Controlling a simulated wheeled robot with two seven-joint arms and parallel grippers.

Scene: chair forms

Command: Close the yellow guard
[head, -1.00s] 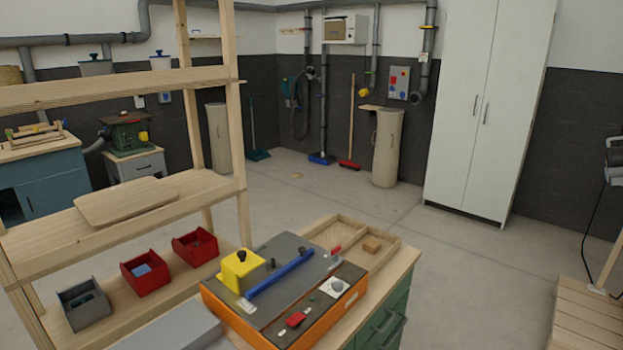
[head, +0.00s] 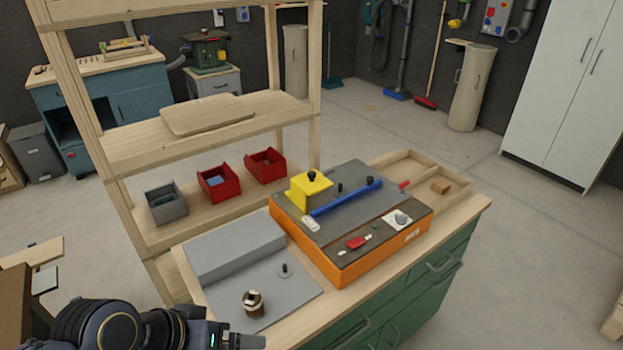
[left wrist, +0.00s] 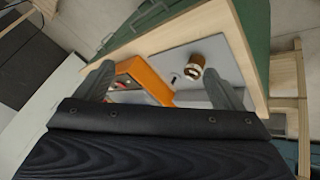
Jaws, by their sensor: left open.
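The yellow guard (head: 309,188) stands at the left back of the orange machine (head: 345,267), with a black knob on top. A blue bar (head: 346,197) lies beside it across the machine's dark grey top. My left gripper (head: 236,341) is at the bottom edge of the head view, in front of the bench and well short of the guard. In the left wrist view my left gripper (left wrist: 165,85) has its fingers apart with nothing held; the orange machine and a grey plate show beyond them. My right gripper is in neither view.
A grey plate (head: 296,296) with a brown-and-white cylinder (head: 253,303) and a small peg lies left of the machine. Red bins (head: 217,184) and a grey bin stand on the wooden shelf behind. A divided wooden tray (head: 407,163) is at the back right.

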